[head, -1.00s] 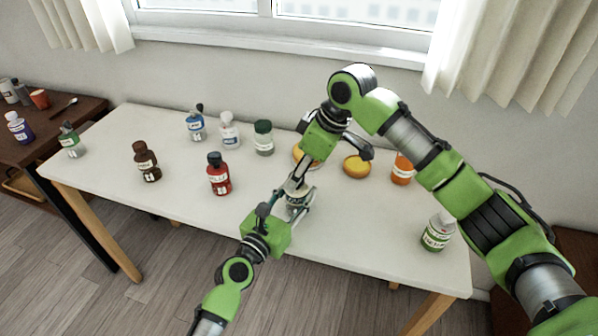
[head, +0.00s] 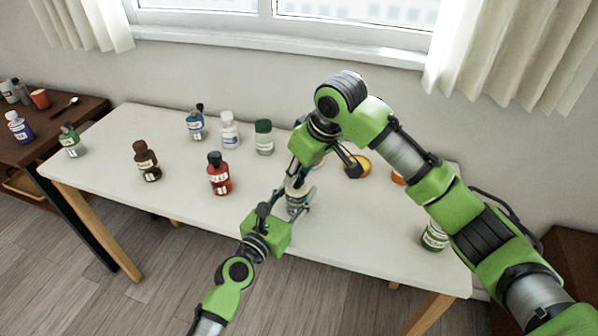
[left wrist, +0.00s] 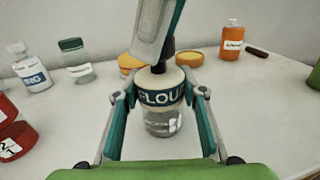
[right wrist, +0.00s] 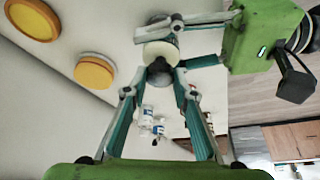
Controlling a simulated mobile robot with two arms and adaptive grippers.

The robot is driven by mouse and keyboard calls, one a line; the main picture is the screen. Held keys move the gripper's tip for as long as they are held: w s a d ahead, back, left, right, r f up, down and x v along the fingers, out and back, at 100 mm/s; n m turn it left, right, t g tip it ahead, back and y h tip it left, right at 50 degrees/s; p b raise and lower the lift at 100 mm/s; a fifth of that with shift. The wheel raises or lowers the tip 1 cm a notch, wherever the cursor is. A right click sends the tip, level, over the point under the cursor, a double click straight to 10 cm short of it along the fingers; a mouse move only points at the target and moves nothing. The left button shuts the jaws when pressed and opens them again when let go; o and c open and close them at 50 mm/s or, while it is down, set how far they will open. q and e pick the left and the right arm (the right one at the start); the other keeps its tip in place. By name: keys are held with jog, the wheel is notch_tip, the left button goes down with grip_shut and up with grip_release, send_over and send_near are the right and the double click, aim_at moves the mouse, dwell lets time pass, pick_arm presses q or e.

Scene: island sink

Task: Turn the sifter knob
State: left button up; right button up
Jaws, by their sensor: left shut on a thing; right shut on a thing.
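The flour sifter (left wrist: 163,121) is a clear jar with a teal FLOUR band and a cream top, upright at the table's front edge; it shows partly in the head view (head: 296,198). Its dark knob (left wrist: 158,68) points up from the top. My left gripper (left wrist: 160,97) is shut on the sifter, one finger on each side. My right gripper (right wrist: 155,80) reaches down from above and is shut on the knob, which also shows in the right wrist view (right wrist: 159,67). One of its fingers hides part of the knob in the left wrist view.
A red bottle (head: 219,176) and a brown bottle (head: 147,163) stand left of the sifter. White (head: 229,131) and green-lidded (head: 264,139) jars stand behind. A yellow lidded dish (head: 358,166) and a green-labelled bottle (head: 434,236) are to the right. The table (head: 350,240) is clear in front right.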

jog(key=shift+m, duration=0.5)
jog(key=o, duration=1.1)
jog(key=shift+r, duration=0.1)
jog(key=v, duration=1.1)
jog(key=shift+s+r, duration=0.3)
jog(key=shift+r, duration=0.05)
